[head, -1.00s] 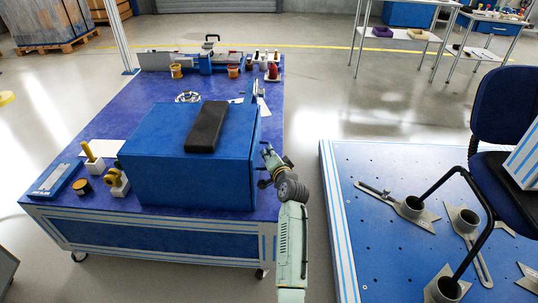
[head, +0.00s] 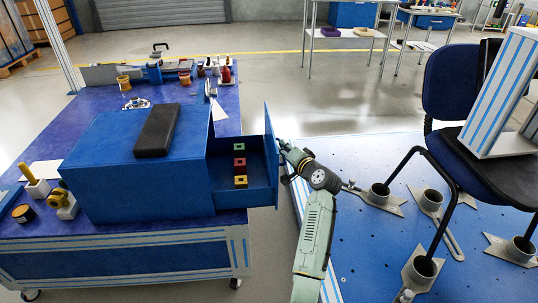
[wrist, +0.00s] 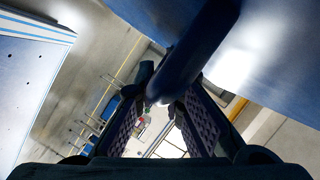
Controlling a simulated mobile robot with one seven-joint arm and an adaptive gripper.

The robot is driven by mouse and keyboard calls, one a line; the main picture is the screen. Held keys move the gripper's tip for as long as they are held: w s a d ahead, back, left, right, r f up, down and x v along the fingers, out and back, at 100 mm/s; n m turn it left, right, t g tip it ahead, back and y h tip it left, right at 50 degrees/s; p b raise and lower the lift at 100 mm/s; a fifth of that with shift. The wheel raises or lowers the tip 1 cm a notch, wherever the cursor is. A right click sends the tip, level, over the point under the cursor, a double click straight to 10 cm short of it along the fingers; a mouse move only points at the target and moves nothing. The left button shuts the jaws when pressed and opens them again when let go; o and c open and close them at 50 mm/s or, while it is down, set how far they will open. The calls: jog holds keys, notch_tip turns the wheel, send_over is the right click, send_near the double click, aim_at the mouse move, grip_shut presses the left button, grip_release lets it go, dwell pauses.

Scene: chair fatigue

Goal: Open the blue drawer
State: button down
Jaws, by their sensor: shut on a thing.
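The blue drawer (head: 262,196) stands pulled out from the right side of the blue box (head: 105,165) on the blue table. Inside it lie a green, a red and a yellow block (head: 240,181) in a row. My gripper (head: 284,150) is at the outer face of the drawer front, on its right side. In the wrist view, my gripper's two fingers (wrist: 160,108) are closed around a dark blue bar, the drawer handle (wrist: 200,45). The exact contact at the fingertips is dark and partly hidden.
A black pad (head: 157,130) lies on top of the box. A blue platform (head: 400,250) with metal brackets and a dark blue chair (head: 450,85) stands at right. Small tools and cups sit on the table (head: 150,245) at left and back.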

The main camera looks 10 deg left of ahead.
jog(key=shift+w+d, duration=0.2)
jog(key=shift+d, duration=0.55)
jog(key=c, duration=2)
grip_release()
jog(key=shift+o, duration=0.2)
jog(key=v, duration=1.2)
jog(key=shift+a+r, duration=0.1)
jog(key=shift+r, duration=0.05)
